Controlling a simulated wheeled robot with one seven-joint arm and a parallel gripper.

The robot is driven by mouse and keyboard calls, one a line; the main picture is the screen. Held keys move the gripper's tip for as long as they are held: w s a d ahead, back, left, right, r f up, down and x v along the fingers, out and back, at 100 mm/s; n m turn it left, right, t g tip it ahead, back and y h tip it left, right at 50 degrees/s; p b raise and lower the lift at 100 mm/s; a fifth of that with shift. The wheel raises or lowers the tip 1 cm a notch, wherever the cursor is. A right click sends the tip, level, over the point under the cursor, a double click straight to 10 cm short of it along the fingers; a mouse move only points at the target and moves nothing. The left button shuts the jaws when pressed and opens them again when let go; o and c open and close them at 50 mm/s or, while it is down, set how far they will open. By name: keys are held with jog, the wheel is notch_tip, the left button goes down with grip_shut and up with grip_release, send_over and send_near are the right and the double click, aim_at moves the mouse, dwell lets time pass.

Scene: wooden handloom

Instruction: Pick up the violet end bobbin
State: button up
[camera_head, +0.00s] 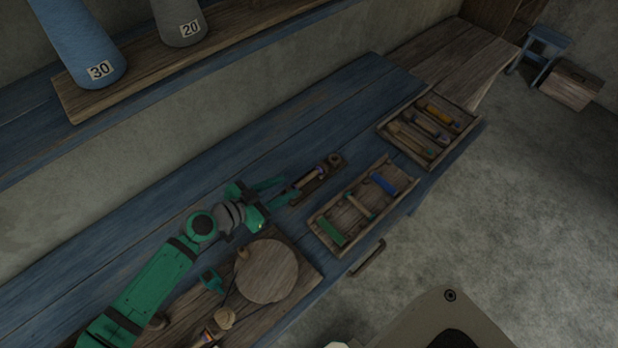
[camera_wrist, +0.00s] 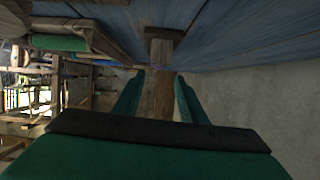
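My gripper (camera_head: 278,192) is over the blue bench with its two green fingers apart. It points at a narrow wooden holder (camera_head: 334,160) with a small bobbin (camera_head: 309,179) lying in it; a violet tint shows at one end of this bobbin. In the wrist view, my open fingers (camera_wrist: 158,98) have a brown wooden piece, seemingly the holder (camera_wrist: 161,84), between or beyond them. I cannot tell whether they touch it. A bobbin with bluish or violet ends (camera_head: 430,124) also lies in the far tray; its colour is hard to tell.
The near tray (camera_head: 313,222) holds a blue bobbin (camera_head: 383,183), a thin one and a green one (camera_head: 332,232). The far tray (camera_head: 385,126) holds several bobbins. Large numbered cones stand on the back shelf (camera_head: 150,68).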

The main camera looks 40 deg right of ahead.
aim_at(305, 179)
jog(key=x, duration=0.4)
jog(key=shift+f+x, duration=0.1)
jog(key=shift+x, duration=1.2)
jog(key=shift+f+x, duration=0.15)
jog(key=shift+x, duration=1.1)
jog(key=shift+s+a, duration=0.1)
jog(key=shift+s, duration=0.05)
grip_shut()
